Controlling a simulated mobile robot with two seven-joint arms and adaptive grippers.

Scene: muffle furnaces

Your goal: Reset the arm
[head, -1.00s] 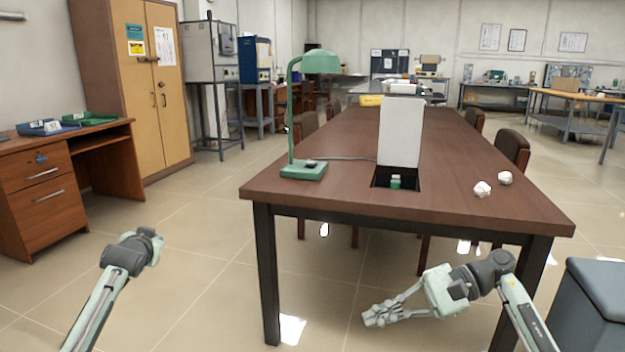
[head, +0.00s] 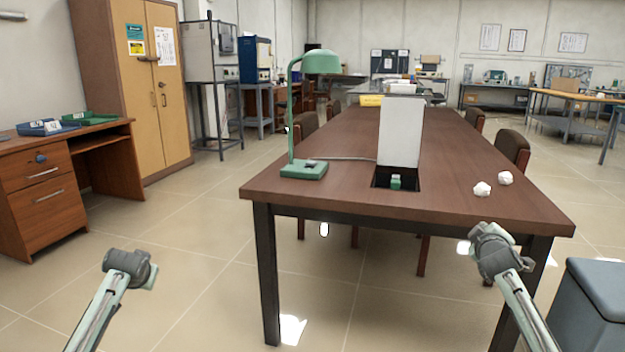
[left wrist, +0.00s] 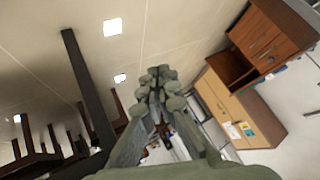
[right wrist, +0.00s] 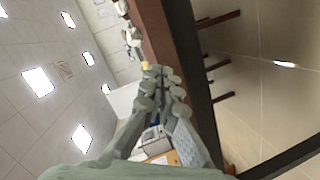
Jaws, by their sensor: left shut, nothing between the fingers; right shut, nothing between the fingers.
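My right arm (head: 512,290) stands in front of the table's right front corner in the head view, its end raised. The fingers of my right gripper (right wrist: 160,77) are together and empty in the right wrist view, with the table edge close by in that picture. My left arm (head: 105,300) rises at the lower left of the head view, over open floor. My left gripper (left wrist: 159,77) is shut and empty in the left wrist view. The fingers of both grippers are hidden behind the arm ends in the head view.
A brown table (head: 345,202) holds a green lamp (head: 305,170), a white panel (head: 400,132) by a cut-out and two crumpled white balls (head: 482,189). A grey-blue bin (head: 595,300) stands at the right edge. Floor between the arms is clear apart from a table leg.

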